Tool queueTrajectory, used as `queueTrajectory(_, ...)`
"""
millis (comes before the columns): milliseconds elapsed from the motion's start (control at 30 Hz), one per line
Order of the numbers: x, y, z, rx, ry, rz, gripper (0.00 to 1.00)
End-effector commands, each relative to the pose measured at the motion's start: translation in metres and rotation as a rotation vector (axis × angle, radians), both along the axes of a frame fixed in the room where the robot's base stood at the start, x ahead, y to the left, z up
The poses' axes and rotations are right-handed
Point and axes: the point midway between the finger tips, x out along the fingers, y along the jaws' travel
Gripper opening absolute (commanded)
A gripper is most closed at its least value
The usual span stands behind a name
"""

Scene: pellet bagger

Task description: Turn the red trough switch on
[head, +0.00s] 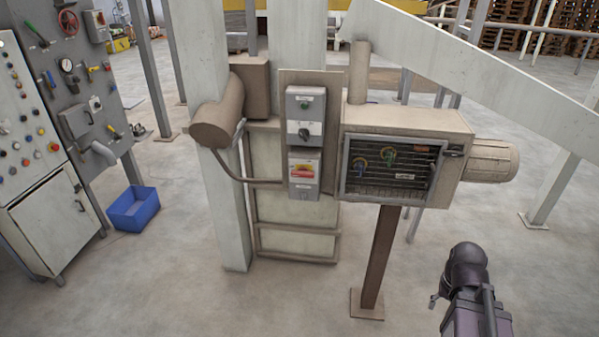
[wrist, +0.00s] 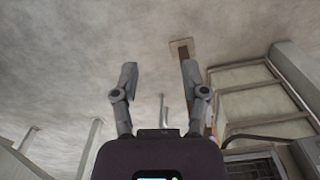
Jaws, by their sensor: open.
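I cannot read the labels. My gripper (wrist: 158,75) shows in the wrist view with its two fingers spread apart and nothing between them. It points at bare floor, well away from the switch. The switch is not in the wrist view.
A caged box (head: 397,167) with a motor (head: 490,160) juts out right of the switch, on a brown post (head: 380,262). A sloping white beam (head: 460,60) crosses above. A blue bin (head: 133,208) stands left, by a control panel (head: 25,130). The front floor is clear.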

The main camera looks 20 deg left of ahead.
Motion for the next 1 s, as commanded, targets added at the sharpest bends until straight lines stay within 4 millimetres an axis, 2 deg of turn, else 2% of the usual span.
queueTrajectory(400,0.000,0.000,0.000,0.000,0.000,0.000,0.57)
queueTrajectory(467,0.000,0.000,0.000,0.000,0.000,0.000,0.63)
queueTrajectory(667,0.006,0.003,-0.002,-0.020,-0.008,0.014,0.63)
queueTrajectory(867,0.029,0.010,-0.010,-0.110,-0.042,0.062,0.63)
queueTrajectory(1000,0.056,0.026,-0.015,-0.214,-0.090,0.131,0.63)
